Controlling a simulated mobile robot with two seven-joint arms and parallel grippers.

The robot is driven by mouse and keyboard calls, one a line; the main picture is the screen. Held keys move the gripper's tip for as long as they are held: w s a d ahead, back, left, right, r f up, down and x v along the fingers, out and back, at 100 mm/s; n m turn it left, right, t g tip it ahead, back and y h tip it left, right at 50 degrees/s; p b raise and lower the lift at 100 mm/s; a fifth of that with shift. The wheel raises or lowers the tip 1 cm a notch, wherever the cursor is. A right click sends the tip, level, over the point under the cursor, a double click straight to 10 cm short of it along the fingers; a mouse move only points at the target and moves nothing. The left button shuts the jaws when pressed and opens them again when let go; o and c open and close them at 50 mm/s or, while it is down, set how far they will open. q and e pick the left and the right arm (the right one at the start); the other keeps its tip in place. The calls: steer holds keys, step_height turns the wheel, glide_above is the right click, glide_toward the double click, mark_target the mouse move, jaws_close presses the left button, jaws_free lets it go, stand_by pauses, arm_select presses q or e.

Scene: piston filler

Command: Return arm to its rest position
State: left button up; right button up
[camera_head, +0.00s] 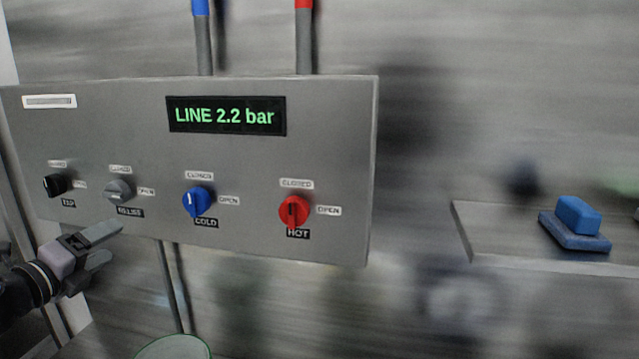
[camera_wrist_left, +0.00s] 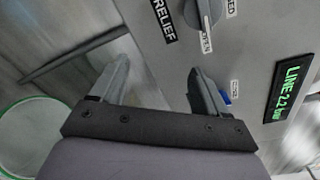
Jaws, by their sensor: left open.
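My left gripper (camera_head: 108,248) is at the lower left in the head view, in front of the panel's lower edge, below the grey RELIEF knob (camera_head: 118,190). Its two fingers are spread and hold nothing; they also show in the left wrist view (camera_wrist_left: 158,88). The grey panel (camera_head: 330,120) carries a black TAP knob (camera_head: 54,184), a blue COLD knob (camera_head: 196,201) and a red HOT knob (camera_head: 294,211). A display (camera_head: 225,116) reads LINE 2.2 bar. In the wrist view, the RELIEF knob (camera_wrist_left: 203,12) is beyond the fingers, apart from them. My right gripper is not in view.
A blue-capped pipe (camera_head: 202,40) and a red-capped pipe (camera_head: 304,40) rise above the panel. A shelf (camera_head: 490,225) at the right holds a blue block (camera_head: 577,215) on a blue base. A round green-rimmed object (camera_head: 174,347) is at the bottom. The background is blurred.

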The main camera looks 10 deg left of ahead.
arm_select(q)
steer(key=s+d+f+n+g, duration=0.1)
steer(key=s+d+f+n, duration=0.25)
steer(key=f, duration=0.35)
steer(key=s+d+f+n+g, duration=0.1)
steer(key=s+d+f+n, duration=0.2)
steer(key=f, duration=0.5)
steer(key=s+d+f+n+g, duration=0.1)
steer(key=d+f+n, duration=0.35)
steer(key=f, duration=0.25)
steer(key=s+d+f+n+g, duration=0.2)
steer(key=s+d+f+n, duration=0.4)
steer(key=s+f, duration=0.1)
steer(key=s+d+f+n+g, duration=0.1)
steer(key=s+d+f+n, duration=0.5)
steer(key=s, duration=0.4)
steer(key=shift+s+d+f+n+g, duration=0.3)
steer(key=shift+d+f+g, duration=0.1)
steer(key=shift+d, duration=0.1)
